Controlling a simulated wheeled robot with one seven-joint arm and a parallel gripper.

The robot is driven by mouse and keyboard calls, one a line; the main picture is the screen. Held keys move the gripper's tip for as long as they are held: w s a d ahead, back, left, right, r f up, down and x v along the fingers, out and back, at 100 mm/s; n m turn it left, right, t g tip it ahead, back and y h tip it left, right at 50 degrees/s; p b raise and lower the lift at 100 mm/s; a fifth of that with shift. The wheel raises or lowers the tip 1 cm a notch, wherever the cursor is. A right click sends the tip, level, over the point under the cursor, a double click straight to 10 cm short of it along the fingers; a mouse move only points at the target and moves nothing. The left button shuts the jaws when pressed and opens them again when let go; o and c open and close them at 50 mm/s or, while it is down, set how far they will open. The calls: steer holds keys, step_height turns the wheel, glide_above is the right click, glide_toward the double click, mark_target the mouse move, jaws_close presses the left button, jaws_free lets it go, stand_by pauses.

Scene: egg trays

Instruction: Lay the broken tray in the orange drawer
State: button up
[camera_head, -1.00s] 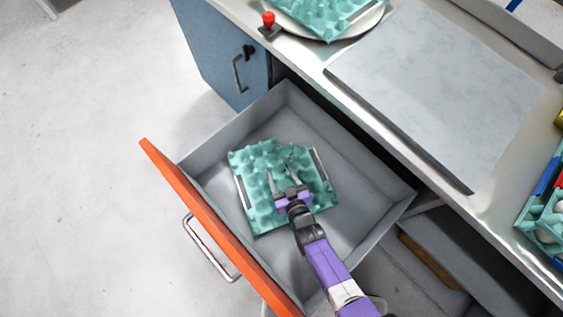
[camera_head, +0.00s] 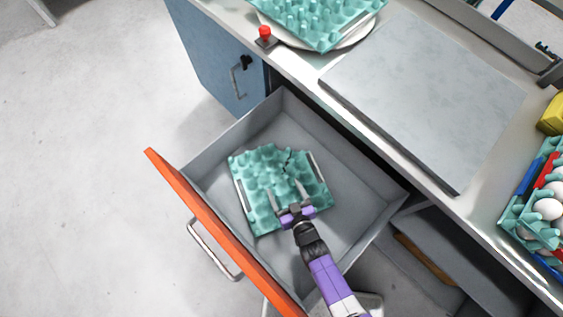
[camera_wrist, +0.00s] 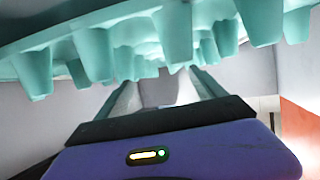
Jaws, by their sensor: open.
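The broken tray (camera_head: 264,170) is teal, with a dark crack near its upper right edge. It lies inside the orange-fronted drawer (camera_head: 335,172), which is pulled open and grey within. My gripper (camera_head: 286,192) is open at the tray's lower right side in the head view, with its fingers pointing over the tray. In the wrist view the tray's teal pegs (camera_wrist: 165,35) fill the top of the picture, close to the fingers. Whether the fingers touch the tray cannot be told.
Another teal tray (camera_head: 318,22) sits on a round white plate on the counter, beside a red button (camera_head: 265,34). A grey slab (camera_head: 425,95) covers the middle of the counter. A teal tray with white eggs (camera_head: 535,215) is at the right. Bare drawer floor shows right of the broken tray.

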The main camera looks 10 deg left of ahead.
steer(key=shift+p+v, duration=0.4)
steer(key=shift+v, duration=0.75)
